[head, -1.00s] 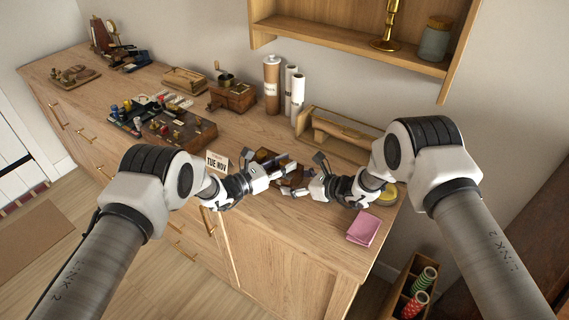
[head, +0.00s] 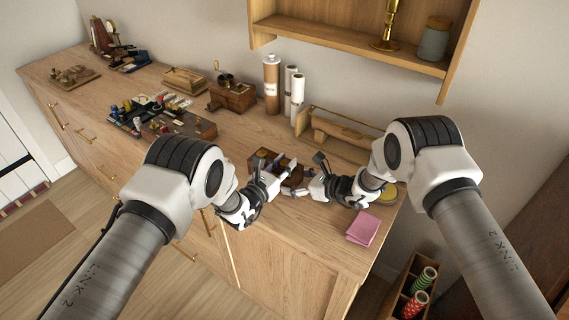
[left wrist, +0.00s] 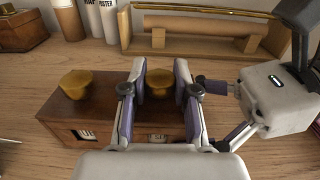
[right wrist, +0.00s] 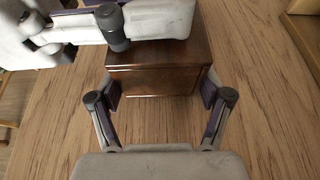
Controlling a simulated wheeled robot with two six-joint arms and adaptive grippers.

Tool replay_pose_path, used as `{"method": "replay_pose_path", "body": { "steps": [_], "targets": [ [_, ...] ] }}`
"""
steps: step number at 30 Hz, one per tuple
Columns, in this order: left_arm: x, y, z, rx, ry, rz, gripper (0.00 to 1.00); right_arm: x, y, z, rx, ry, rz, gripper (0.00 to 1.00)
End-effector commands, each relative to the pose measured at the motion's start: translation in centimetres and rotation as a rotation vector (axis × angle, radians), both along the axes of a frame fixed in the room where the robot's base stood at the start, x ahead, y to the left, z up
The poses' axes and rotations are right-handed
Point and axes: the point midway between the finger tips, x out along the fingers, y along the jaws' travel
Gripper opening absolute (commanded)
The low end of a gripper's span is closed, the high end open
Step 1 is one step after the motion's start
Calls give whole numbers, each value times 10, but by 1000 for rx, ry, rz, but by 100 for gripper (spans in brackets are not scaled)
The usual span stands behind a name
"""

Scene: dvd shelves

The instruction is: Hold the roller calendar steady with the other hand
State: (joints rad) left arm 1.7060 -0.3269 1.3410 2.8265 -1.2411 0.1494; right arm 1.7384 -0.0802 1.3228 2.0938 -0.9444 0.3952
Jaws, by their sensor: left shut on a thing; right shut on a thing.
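The roller calendar is a brown wooden box (head: 262,160) near the counter's front edge, partly hidden by my grippers in the head view. In the left wrist view the box (left wrist: 60,108) shows two brass knobs on top and small white windows in front. My left gripper (left wrist: 162,88) is shut on the right-hand brass knob (left wrist: 160,80), with a finger on each side. My right gripper (right wrist: 162,95) is shut on the box at its right end; the brown end face (right wrist: 155,80) shows between its fingers. The gripper also shows in the head view (head: 310,178).
Behind the box stand a wooden rack with a paper roll (head: 345,132) and several tall tubes (head: 272,85). A pink folded item (head: 362,229) lies right of my right gripper, near a yellow round thing (head: 388,193). A crank box (head: 232,97) stands further left.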

Motion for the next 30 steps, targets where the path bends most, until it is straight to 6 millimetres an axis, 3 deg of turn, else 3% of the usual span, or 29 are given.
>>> {"method": "replay_pose_path", "body": {
  "steps": [1,3,12,16,30],
  "targets": [
    [0,-1,0,0,-2,-4,32,-1,1,-2,-2,4,1,31],
    [0,-1,0,0,-2,-4,55,-1,1,-2,-2,4,1,31],
    [-1,0,0,-1,-1,-2,55,-1,1,-2,-1,3,1,31],
    [-9,7,-1,0,2,-2,55,-1,1,-2,-1,3,1,31],
    [-93,66,0,0,0,-3,55,-1,1,-2,-1,3,1,31]
  ]
}}
